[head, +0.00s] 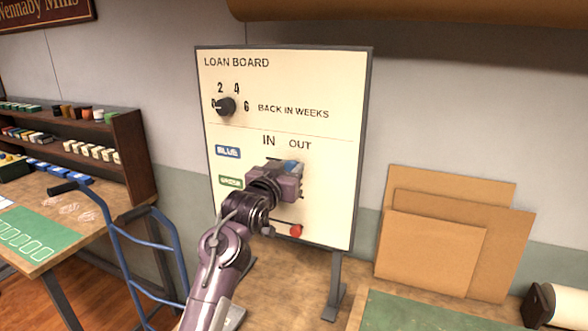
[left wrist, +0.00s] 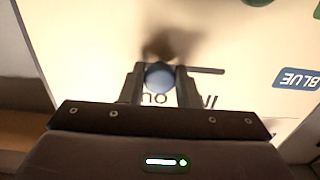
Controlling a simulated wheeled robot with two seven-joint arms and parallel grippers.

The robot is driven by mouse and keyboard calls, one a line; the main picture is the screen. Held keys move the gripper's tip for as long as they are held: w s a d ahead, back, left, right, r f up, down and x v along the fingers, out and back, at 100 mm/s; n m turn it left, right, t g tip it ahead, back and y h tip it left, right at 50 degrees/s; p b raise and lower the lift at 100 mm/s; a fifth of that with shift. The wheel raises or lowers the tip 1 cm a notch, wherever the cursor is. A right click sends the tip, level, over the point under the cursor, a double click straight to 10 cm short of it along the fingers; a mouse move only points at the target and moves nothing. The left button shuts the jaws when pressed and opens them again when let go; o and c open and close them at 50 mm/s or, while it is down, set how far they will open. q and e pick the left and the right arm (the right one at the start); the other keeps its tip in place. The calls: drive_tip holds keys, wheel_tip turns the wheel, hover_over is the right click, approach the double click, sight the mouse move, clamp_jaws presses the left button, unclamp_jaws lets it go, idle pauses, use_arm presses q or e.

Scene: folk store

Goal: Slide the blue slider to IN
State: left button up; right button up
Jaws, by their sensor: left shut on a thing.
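The blue slider knob (left wrist: 159,76) sits between the fingers of my left gripper (left wrist: 160,88) in the left wrist view, which shows the board upside down. The knob is in line with the word OUT, and its dark slot (left wrist: 208,70) runs on toward the IN side. In the head view my left gripper (head: 290,178) is at the loan board (head: 330,130), below the OUT label (head: 300,144), shut on the knob, and covers most of that row. The IN label (head: 268,141) and the BLUE label (head: 228,152) are to its left. My right gripper is not in view.
A red knob (head: 296,230) is lower on the board, below my left gripper. A dial (head: 226,106) is at upper left. A blue hand truck (head: 130,240) stands left of my arm. Brown panels (head: 430,250) lean against the wall at right.

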use_arm(q)
drive_tip(key=shift+w+a+p, duration=0.25)
drive_tip(key=shift+w+a, duration=0.15)
drive_tip(key=shift+a, duration=0.6)
drive_tip(key=shift+w+a+p, duration=0.3)
drive_tip(key=shift+w+a, duration=0.1)
drive_tip(key=shift+a, duration=0.55)
drive_tip(key=shift+w+a+p, duration=0.25)
drive_tip(key=shift+w+a, duration=0.15)
drive_tip(key=shift+a, duration=0.6)
drive_tip(key=o, duration=0.9)
drive_tip(key=shift+a, duration=0.1)
drive_tip(key=p, duration=0.3)
approach(271, 158)
drive_tip(key=shift+v, duration=1.4)
drive_tip(key=shift+f, duration=0.1)
